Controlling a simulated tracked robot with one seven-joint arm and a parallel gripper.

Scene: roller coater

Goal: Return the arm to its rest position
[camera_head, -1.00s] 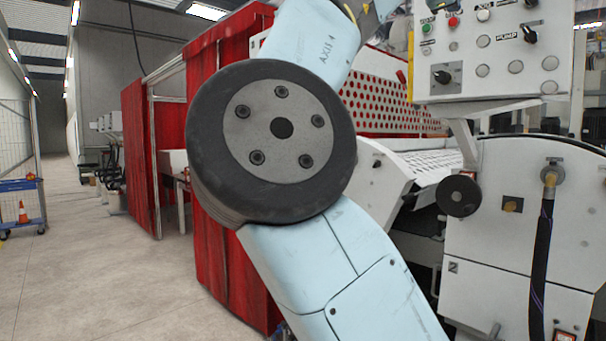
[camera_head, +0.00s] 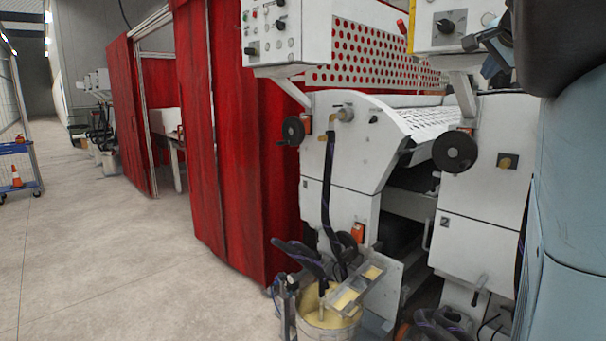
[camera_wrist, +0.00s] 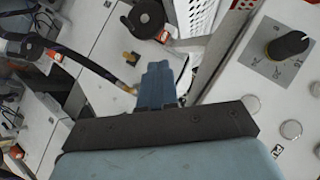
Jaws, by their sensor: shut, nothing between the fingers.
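My gripper (camera_wrist: 158,84) is shut and empty in the wrist view, its blue-grey fingers together. In the head view my gripper (camera_head: 484,38) shows small at the upper right, in front of the right control panel (camera_head: 428,35) of the coater. My pale blue arm fills the right edge of the head view, with a dark joint at the top. In the wrist view the panel, with its black knob (camera_wrist: 287,46), lies to the right of the fingers. I cannot tell the exact gap between fingers and panel.
The white coater (camera_head: 335,205) stands close on the right, with a handwheel (camera_head: 455,152) and hoses. A bucket of yellowish liquid (camera_head: 325,318) stands at its foot. Red curtains (camera_head: 245,150) stand behind it. The floor (camera_head: 120,270) at left is clear; a blue cart (camera_head: 18,190) stands far left.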

